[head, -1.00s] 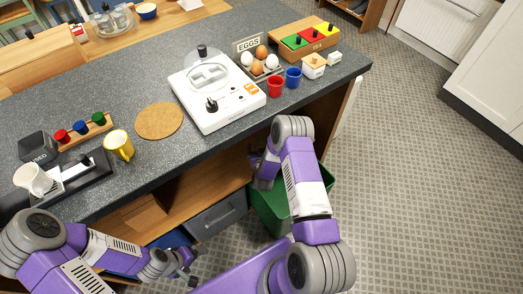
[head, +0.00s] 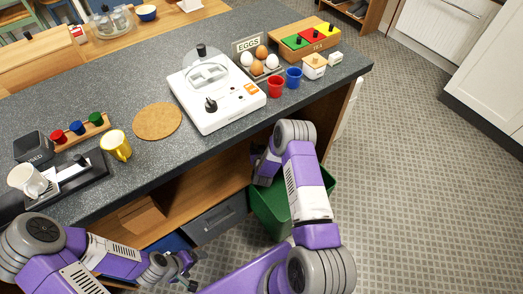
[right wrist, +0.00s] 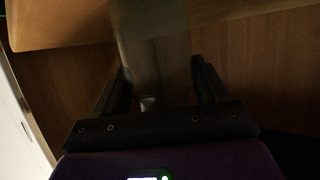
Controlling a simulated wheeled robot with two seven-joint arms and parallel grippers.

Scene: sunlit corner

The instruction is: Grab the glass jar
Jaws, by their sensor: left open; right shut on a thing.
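My right gripper (right wrist: 158,85) shows in the dim right wrist view, its dark fingers shut on either side of a tall greyish, glassy-looking thing that I take for the glass jar (right wrist: 153,55). Its upper part runs past the top of that view, and its full shape is unclear. In the head view my right arm reaches under the counter, so the jar there is hidden. My left gripper (head: 188,270) is open and empty at the bottom left, in front of the lower shelf.
A wooden surface (right wrist: 60,25) crosses the top of the right wrist view. The counter (head: 60,105) bears a white appliance (head: 228,107), a yellow mug (head: 115,147), a cork mat (head: 157,121) and eggs. A green bin (head: 268,215) stands by my right arm. The floor at right is clear.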

